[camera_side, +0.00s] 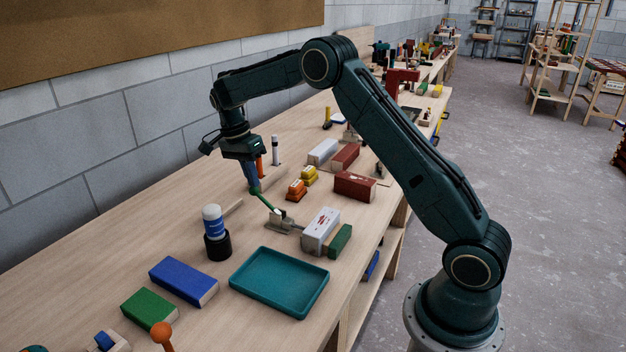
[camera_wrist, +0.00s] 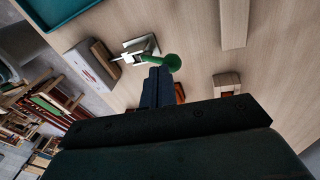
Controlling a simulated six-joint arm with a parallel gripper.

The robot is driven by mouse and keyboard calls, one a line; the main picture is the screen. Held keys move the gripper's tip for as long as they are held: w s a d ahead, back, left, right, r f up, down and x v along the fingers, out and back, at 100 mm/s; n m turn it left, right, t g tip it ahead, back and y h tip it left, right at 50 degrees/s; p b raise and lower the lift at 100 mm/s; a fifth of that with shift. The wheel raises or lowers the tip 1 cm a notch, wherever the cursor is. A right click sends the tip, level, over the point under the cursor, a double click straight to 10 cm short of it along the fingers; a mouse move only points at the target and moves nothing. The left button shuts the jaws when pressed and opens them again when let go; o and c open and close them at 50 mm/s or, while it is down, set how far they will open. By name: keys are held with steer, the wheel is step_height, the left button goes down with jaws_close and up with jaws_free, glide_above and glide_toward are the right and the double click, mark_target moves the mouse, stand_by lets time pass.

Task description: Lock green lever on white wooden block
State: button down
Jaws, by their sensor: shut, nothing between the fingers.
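The white wooden block (camera_side: 318,228) lies on the bench and also shows in the wrist view (camera_wrist: 92,72). A metal clamp (camera_side: 283,223) stands beside it, with a green lever (camera_side: 264,202) slanting up and away from the block to a round green knob. In the wrist view the knob (camera_wrist: 174,63) is right at the fingertips. My gripper (camera_side: 254,188) is shut and empty, its blue fingers pointing down at the knob end of the lever. I cannot tell whether they touch.
A green block (camera_side: 340,240) sits against the white block's right side. A teal tray (camera_side: 280,282) lies in front. A blue and white cylinder in a black holder (camera_side: 217,245) stands to the left. Orange (camera_side: 296,190) and yellow (camera_side: 309,176) pieces stand right of my gripper.

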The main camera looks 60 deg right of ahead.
steer(key=s+r+t, duration=0.3)
steer(key=s+t, duration=0.3)
steer(key=s, duration=0.8)
steer(key=a+v, duration=0.1)
steer(key=v, duration=0.8)
steer(key=s+a+r+n, duration=0.3)
steer(key=s+a+n, duration=0.3)
steer(key=n, duration=0.2)
steer(key=shift+s+r+t, duration=0.3)
steer(key=shift+s+t, duration=0.1)
stand_by(0.4)
steer(key=shift+s, duration=0.1)
stand_by(0.3)
